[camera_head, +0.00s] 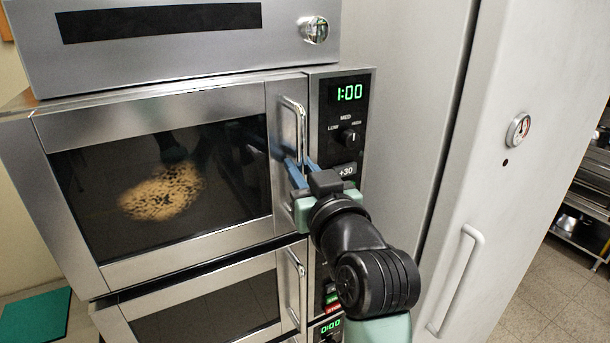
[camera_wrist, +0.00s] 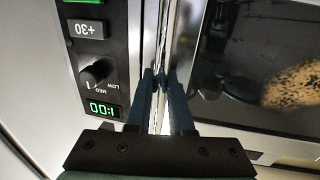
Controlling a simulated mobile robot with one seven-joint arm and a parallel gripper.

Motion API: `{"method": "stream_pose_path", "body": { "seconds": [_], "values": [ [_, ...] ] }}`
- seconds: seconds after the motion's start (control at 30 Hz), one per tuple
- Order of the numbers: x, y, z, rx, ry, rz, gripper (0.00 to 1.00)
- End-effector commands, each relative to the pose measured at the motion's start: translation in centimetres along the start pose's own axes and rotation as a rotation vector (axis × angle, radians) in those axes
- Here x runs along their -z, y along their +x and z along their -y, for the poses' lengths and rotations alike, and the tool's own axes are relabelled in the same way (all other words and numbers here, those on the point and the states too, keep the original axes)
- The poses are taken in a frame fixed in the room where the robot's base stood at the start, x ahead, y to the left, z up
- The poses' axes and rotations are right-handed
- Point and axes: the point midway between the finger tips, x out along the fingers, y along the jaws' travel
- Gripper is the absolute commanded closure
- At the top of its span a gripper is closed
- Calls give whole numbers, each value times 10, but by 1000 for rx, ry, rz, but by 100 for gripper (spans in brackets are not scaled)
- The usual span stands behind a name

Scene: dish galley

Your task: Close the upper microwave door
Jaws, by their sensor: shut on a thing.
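The upper microwave door (camera_head: 85,137) has a silver frame and a dark window with a speckled tan shape behind or reflected in it. It looks flush or nearly flush with the control panel (camera_head: 343,125); I cannot tell if a thin gap is left. Its upright metal handle (camera_head: 300,115) is at the door's right edge. My gripper (camera_head: 303,172) has its blue fingers shut on the lower part of this handle. In the wrist view, the dark fingers of my gripper (camera_wrist: 161,88) lie on both sides of the bright handle, between panel and window.
A lower microwave (camera_head: 215,312) with its own handle sits right below. A steel appliance (camera_head: 170,50) with a round knob is above. A tall light grey cabinet (camera_head: 490,190) with a long handle stands close on the right. Open floor shows at the far right.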

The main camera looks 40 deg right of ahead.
Motion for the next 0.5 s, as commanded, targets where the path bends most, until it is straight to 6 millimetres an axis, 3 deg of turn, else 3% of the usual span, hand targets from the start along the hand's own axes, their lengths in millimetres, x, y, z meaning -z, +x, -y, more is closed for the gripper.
{"method": "stream_pose_path", "body": {
  "seconds": [0.17, 0.2, 0.33, 0.37, 0.5],
  "values": [
    [2, 0, 1, 2, -1, -5, 100],
    [3, 0, 1, 2, -1, -5, 79],
    [3, 0, 1, 2, -1, -5, 55],
    [3, 0, 1, 1, 0, -5, 50],
    [2, 0, 2, 2, 0, -4, 50]
  ]
}}
